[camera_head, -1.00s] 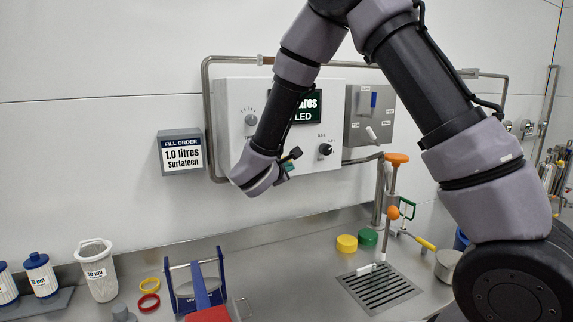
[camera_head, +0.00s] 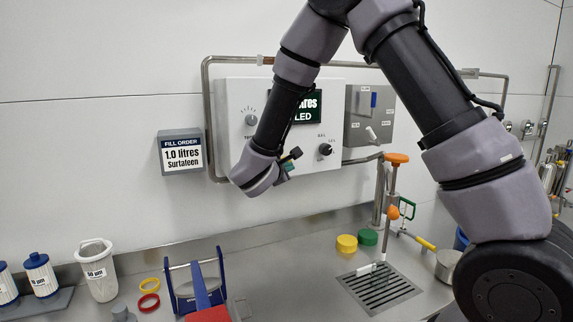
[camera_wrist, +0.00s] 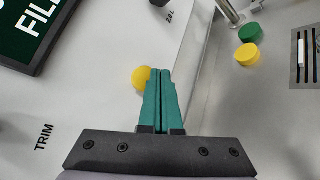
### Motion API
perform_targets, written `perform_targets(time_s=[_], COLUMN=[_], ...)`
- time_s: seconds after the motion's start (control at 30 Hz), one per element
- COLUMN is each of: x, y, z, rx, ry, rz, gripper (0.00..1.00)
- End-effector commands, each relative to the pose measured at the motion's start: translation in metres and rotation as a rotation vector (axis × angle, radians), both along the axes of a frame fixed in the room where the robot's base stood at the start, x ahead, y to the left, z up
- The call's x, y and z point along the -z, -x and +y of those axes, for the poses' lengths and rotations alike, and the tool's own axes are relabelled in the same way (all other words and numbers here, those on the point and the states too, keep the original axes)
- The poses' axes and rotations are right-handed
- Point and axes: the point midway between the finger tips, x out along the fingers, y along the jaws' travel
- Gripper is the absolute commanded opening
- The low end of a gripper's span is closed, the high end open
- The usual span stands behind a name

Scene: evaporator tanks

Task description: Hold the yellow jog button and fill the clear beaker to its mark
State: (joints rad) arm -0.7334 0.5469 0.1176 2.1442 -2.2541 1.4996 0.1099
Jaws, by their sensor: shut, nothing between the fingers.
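In the wrist view the yellow jog button (camera_wrist: 141,76) is a round cap on the white panel, partly hidden behind the fingertips of my gripper (camera_wrist: 160,75). My gripper's green fingers are shut together with nothing between them. Whether they touch the button I cannot tell. In the head view my gripper (camera_head: 293,158) is at the lower middle of the white control panel (camera_head: 232,100), and my arm hides the button. The dark fill display (camera_head: 309,106) is partly covered by my arm. I cannot make out a clear beaker in either view.
A sign (camera_head: 182,152) reads 1.0 litres Surtateen. A dark knob (camera_head: 325,149) is right of my gripper. Below stand an orange-topped tap (camera_head: 397,158), a drain grate (camera_head: 380,288), yellow (camera_head: 347,243) and green (camera_head: 367,237) caps, and a blue frame (camera_head: 172,288). The counter between the frame and grate is mostly clear.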

Motion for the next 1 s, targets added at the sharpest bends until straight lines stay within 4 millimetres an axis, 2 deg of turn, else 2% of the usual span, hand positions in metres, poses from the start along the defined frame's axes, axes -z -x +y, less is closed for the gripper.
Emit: perform_targets(time_s=[0.53, 1.0], x=[0.0001, -0.0001], y=[-0.0001, -0.0079], z=[0.0, 0.0031], rx=[0.0, 0.001], ry=[0.0, 0.0], rz=[0.0, 0.0], gripper=[0.0, 0.0])
